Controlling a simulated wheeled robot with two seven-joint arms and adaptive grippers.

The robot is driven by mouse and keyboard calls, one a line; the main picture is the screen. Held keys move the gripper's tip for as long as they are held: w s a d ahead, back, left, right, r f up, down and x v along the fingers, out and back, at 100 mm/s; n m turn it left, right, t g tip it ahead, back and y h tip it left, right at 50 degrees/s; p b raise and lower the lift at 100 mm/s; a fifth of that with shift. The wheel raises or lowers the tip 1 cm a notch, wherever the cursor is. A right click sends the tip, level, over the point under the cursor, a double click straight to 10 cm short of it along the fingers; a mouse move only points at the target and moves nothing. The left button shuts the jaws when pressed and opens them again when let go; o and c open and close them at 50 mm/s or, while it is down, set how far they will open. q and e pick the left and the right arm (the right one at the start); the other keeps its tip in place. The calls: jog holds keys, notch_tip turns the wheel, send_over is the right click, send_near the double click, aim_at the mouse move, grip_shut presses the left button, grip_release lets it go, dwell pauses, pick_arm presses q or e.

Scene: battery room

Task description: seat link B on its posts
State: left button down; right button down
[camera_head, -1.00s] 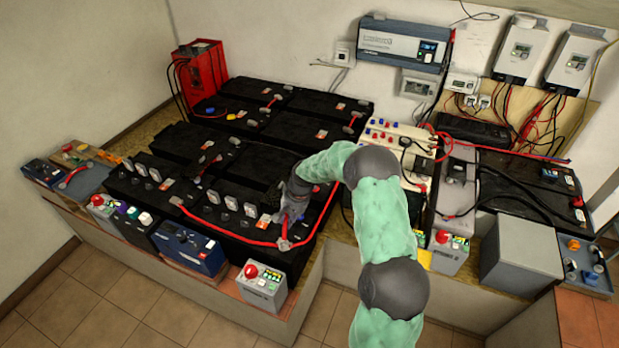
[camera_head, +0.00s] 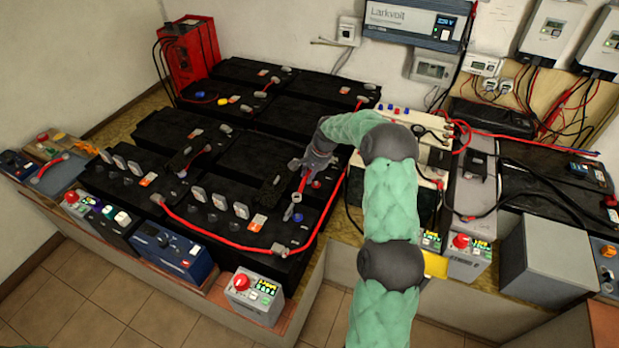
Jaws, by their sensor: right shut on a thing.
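My right gripper (camera_head: 306,170) is shut on a slim red piece (camera_head: 303,183) with a grey metal end (camera_head: 289,211). It holds this above the front right battery (camera_head: 268,221); I cannot tell whether it is a tool or a link. A red link (camera_head: 215,236) runs along the front batteries, with a grey lug at its left end (camera_head: 157,199) and another at its right end (camera_head: 280,249). The held piece's grey end is apart from the right lug. No letter B is readable, and the posts under the lugs are hidden. My left gripper is out of view.
Several black batteries fill the bench, with upright grey pieces (camera_head: 212,200) on the front ones. A grey box with a red button (camera_head: 254,296) stands at the front. A cream panel (camera_head: 408,121) and a grey box (camera_head: 556,252) stand to the right.

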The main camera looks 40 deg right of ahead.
jog(key=shift+w+d+f, duration=0.15)
jog(key=shift+f, duration=0.15)
notch_tip(320, 180, down, 8)
jog(key=b, duration=0.5)
dwell(0.3)
jog(key=shift+r+p, duration=0.15)
jog(key=shift+p, duration=0.15)
dwell(1.2)
jog(key=shift+f+b, duration=0.35)
jog(key=shift+f, duration=0.9)
dwell(1.8)
jog(key=c, duration=1)
grip_release()
jog(key=shift+o, duration=0.2)
